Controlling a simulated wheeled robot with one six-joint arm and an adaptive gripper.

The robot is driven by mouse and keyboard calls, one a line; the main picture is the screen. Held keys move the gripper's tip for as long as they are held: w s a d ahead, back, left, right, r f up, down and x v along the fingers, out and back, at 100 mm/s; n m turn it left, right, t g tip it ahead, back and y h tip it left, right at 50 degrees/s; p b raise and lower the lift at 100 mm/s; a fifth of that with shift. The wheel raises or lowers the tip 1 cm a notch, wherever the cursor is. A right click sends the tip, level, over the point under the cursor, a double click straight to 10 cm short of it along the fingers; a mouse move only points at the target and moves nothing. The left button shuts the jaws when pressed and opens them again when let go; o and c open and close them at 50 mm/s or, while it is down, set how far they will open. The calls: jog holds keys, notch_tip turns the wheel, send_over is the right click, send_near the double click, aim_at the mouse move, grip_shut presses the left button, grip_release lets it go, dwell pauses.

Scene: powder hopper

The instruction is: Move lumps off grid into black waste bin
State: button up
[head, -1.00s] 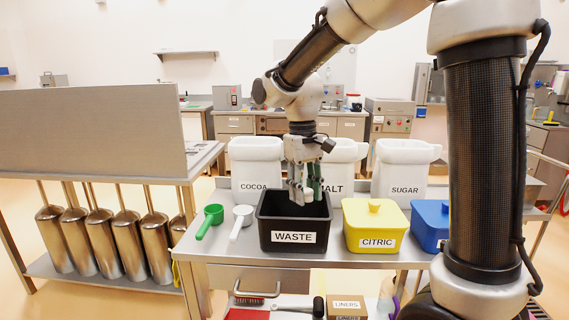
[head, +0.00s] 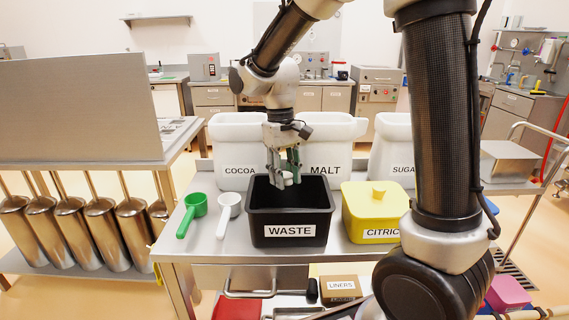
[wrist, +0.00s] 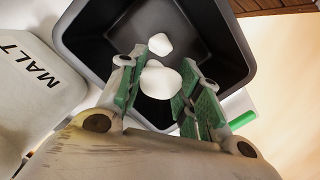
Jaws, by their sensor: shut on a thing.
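The black waste bin (head: 258,207), labelled WASTE, stands on the steel table. My gripper (head: 284,182) points down over the bin opening, with its fingertips near the rim height. In the wrist view its green-padded fingers (wrist: 170,82) are closed on a white lump (wrist: 160,81). A second white lump (wrist: 160,44) lies on the floor of the bin, apart from the held one. The bin's wall (wrist: 228,60) surrounds it in the wrist view. In the head view the held lump (head: 288,177) is small and pale between the fingers. I see no grid.
White COCOA (head: 238,140), MALT (head: 330,145) and SUGAR (head: 392,145) containers stand behind the bin. A yellow CITRIC box (head: 362,215) is to its right, close by. Green (head: 195,208) and white (head: 229,208) scoops lie to its left. A grey panel (head: 80,110) stands at left.

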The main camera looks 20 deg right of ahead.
jog(key=shift+f, duration=0.4)
jog(key=o, duration=1)
jog(key=shift+c, duration=0.2)
notch_tip(320, 180, up, 12)
jog(key=w, duration=0.1)
jog(key=shift+w+a, duration=0.2)
